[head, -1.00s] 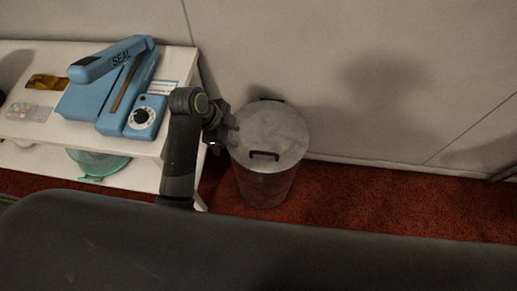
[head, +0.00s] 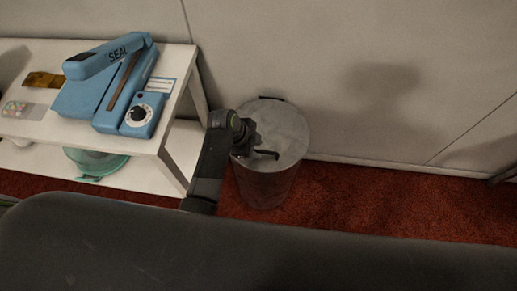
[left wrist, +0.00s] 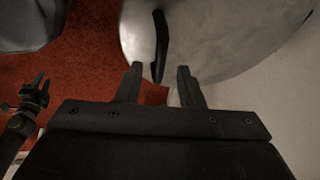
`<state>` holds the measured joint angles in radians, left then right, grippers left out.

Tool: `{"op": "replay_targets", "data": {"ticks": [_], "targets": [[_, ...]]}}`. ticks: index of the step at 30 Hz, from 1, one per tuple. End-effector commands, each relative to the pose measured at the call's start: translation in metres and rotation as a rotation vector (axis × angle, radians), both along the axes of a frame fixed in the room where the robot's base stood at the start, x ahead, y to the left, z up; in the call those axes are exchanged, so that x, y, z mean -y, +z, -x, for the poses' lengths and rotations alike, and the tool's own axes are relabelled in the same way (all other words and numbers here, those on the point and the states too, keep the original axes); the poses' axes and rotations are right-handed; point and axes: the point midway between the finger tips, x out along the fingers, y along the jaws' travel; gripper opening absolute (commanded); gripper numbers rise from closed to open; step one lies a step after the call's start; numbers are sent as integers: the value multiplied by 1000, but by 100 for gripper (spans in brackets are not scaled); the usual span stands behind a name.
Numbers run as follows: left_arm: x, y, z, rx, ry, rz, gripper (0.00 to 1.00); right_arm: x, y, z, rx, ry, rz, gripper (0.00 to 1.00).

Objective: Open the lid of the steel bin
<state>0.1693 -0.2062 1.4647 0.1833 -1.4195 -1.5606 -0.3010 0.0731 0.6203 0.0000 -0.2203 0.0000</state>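The steel bin (head: 266,190) stands on the red carpet against the wall. Its round grey lid (head: 285,128) is on and looks closed. A dark handle (head: 266,154) sits on the lid's front part, partly hidden by my left gripper (head: 258,150). In the left wrist view the lid (left wrist: 215,35) fills the top, and the handle (left wrist: 160,45) lies just beyond and between the fingertips. My left gripper (left wrist: 158,72) is open there, with a gap between its fingers. Whether the fingers touch the handle I cannot tell. My right gripper does not show clearly in the head view.
A white table (head: 175,125) with a blue sealer (head: 115,85) stands left of the bin. A teal-rimmed bowl (head: 97,163) is on its lower shelf. The wall is close behind the bin; red carpet (head: 380,195) is clear to the right.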

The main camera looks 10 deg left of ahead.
Motion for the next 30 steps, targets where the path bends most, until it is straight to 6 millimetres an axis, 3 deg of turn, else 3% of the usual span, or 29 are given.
{"op": "replay_targets", "data": {"ticks": [6,17,25,30], "targets": [[8,-19,-4,0,0,0,34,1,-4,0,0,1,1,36],[9,-22,-5,1,0,0,34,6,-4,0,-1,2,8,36],[9,-22,-4,0,0,0,0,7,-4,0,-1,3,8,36],[9,-22,-4,0,0,0,0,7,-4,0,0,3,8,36]]}}
